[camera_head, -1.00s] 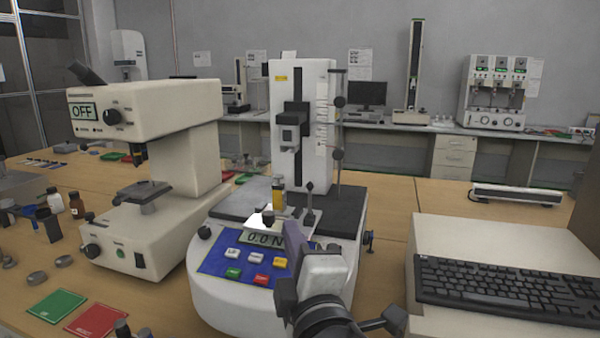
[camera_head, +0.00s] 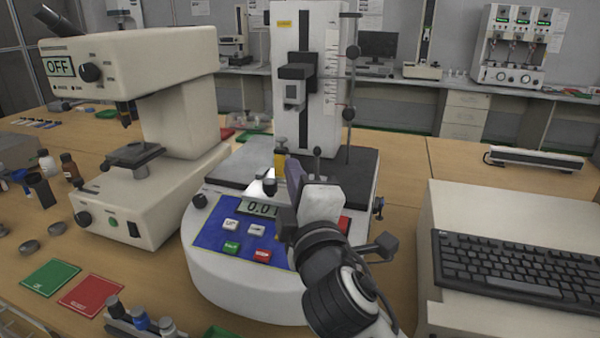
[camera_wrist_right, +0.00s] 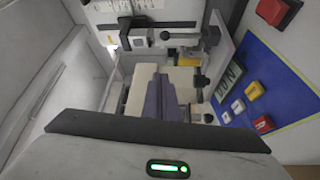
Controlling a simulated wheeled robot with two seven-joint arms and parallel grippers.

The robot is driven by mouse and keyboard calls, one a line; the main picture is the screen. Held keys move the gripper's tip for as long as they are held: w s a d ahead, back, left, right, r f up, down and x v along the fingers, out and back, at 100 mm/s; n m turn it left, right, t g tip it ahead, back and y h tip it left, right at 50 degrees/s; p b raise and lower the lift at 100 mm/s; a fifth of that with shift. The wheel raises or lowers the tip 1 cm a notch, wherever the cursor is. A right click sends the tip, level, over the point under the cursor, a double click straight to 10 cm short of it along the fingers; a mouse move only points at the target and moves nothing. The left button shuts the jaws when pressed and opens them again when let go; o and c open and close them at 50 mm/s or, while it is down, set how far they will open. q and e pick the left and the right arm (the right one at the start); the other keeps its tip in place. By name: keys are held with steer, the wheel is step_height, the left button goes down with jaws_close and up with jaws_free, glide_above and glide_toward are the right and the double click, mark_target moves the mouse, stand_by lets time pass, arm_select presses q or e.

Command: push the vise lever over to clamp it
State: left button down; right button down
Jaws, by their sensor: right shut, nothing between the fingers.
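The vise sits on the tester's dark plate, mostly hidden behind my right gripper in the head view. Its yellow-marked part (camera_head: 280,160) shows just left of my fingers. A short upright lever with a dark knob (camera_head: 317,153) stands just right of and behind the fingertips. Another dark knob (camera_head: 270,186) is at the left of the fingers. In the right wrist view the vise (camera_wrist_right: 165,38) lies beyond my fingertips. My right gripper (camera_head: 293,170) is shut and empty, with its tips close to the vise; contact cannot be told. My left gripper is out of view.
The tester's tall white column (camera_head: 308,80) rises behind the vise. A blue button panel (camera_head: 225,232) is in front. A microscope-like instrument (camera_head: 170,130) stands to the left, and a keyboard (camera_head: 520,262) lies to the right. Bare table shows right of the tester.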

mark_target(317, 166)
steer(key=w, duration=0.2)
steer(key=w+d, duration=0.1)
steer(key=w, duration=0.1)
steer(key=w+d+p, duration=0.1)
steer(key=w, duration=0.2)
steer(key=shift+d, duration=0.15)
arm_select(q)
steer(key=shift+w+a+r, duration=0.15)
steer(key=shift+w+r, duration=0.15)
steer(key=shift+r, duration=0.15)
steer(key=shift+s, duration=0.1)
arm_select(e)
steer(key=shift+d, duration=0.1)
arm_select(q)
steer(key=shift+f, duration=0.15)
